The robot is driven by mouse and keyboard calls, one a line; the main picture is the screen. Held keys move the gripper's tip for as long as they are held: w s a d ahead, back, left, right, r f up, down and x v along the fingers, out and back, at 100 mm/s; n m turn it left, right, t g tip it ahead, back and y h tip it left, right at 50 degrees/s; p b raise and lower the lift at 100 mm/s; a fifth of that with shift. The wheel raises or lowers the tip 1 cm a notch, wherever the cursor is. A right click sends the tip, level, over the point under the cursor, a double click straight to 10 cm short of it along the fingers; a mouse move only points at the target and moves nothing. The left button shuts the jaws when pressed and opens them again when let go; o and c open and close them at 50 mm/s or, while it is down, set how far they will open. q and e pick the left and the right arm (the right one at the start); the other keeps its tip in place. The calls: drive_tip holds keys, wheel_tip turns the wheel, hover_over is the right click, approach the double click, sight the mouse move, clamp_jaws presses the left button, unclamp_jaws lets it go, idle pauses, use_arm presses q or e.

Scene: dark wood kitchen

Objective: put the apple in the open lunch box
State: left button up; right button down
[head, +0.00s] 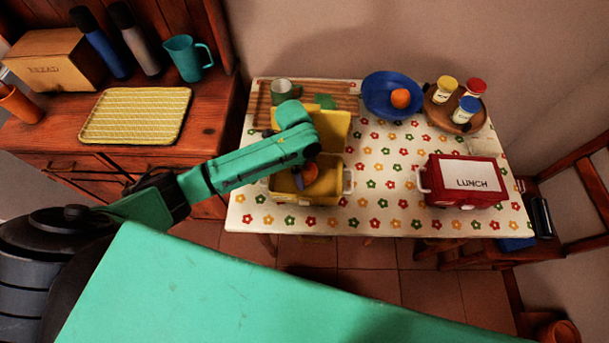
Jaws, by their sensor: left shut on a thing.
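The apple (311,171), reddish-orange, shows at the open yellow lunch box (325,199) on the flowered table. The box's lid stands up at its back, and its white handles show at the sides. My left gripper (304,178) comes down over the box and is shut on the apple. The apple is inside the box's outline as seen from above; whether it touches the bottom cannot be told. My arm hides part of the box and lid. My right gripper is not in view.
A closed red lunch box (463,183) marked LUNCH stands at the right. The cloth between the two boxes is free.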

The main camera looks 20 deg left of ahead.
sight(306, 177)
use_arm(q)
drive_tip(key=f, duration=0.3)
drive_tip(key=shift+d+f, duration=0.15)
drive_tip(key=shift+d, duration=0.05)
drive_tip(key=shift+w+f, duration=0.1)
drive_tip(key=shift+f, duration=0.2)
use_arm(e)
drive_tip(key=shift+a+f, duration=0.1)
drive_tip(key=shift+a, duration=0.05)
use_arm(q)
drive_tip(key=o, duration=1.2)
drive_tip(key=shift+o, duration=0.2)
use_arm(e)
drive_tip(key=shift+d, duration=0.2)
